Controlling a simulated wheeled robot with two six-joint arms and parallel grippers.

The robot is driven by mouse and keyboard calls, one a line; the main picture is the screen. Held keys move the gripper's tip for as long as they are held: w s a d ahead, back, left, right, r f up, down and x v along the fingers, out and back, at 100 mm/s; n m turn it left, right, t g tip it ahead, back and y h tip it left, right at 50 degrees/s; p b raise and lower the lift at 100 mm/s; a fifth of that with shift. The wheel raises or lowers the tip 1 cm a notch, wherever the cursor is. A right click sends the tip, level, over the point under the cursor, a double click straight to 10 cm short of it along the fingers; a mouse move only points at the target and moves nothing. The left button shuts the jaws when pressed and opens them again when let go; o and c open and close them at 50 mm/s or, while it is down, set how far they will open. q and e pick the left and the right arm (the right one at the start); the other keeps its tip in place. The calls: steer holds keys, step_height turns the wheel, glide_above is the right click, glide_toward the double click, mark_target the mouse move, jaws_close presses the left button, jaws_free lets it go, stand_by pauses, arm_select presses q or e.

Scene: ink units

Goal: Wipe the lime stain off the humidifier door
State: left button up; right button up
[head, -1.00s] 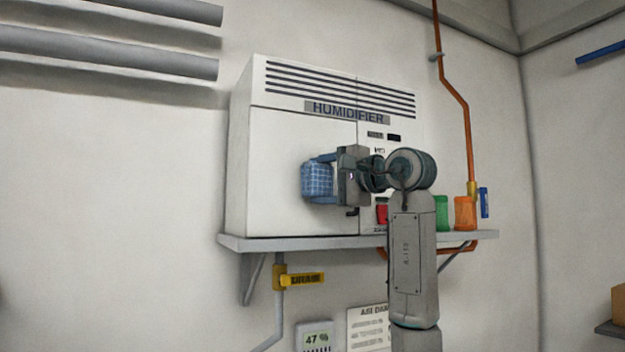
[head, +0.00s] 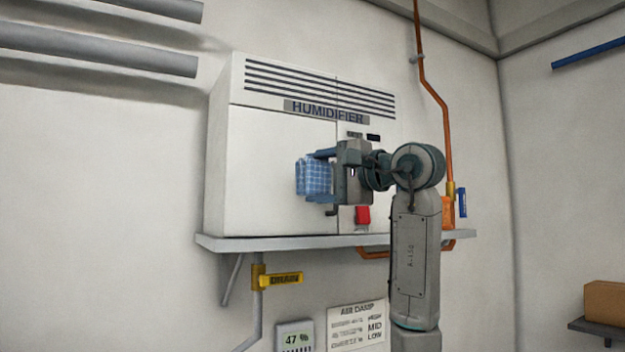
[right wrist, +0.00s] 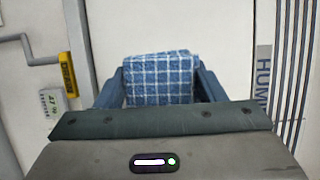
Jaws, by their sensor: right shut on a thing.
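The white humidifier (head: 222,160) stands on a wall shelf, its name on the upper front. Its large left door (head: 265,140) is shut. My right gripper (head: 318,176) is in front of the door's right part, shut on a blue checked cloth (head: 312,177). The cloth also shows between the fingers in the right wrist view (right wrist: 160,78). I cannot tell whether the cloth touches the door. No lime stain shows on the visible door surface; the cloth and gripper hide part of it. My left gripper is not in view.
The grey shelf (head: 290,240) runs under the humidifier. A red part (head: 363,215) is at its lower right front. An orange container (head: 448,212) and orange pipe (head: 437,95) are at the right.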

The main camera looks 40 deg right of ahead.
steer(key=shift+s+a, duration=0.15)
steer(key=shift+s+a, duration=0.2)
steer(key=shift+s, duration=0.6)
steer(key=shift+s+a, duration=0.15)
steer(key=shift+s, duration=0.6)
steer(key=shift+w+f, duration=0.1)
steer(key=shift+w, duration=0.1)
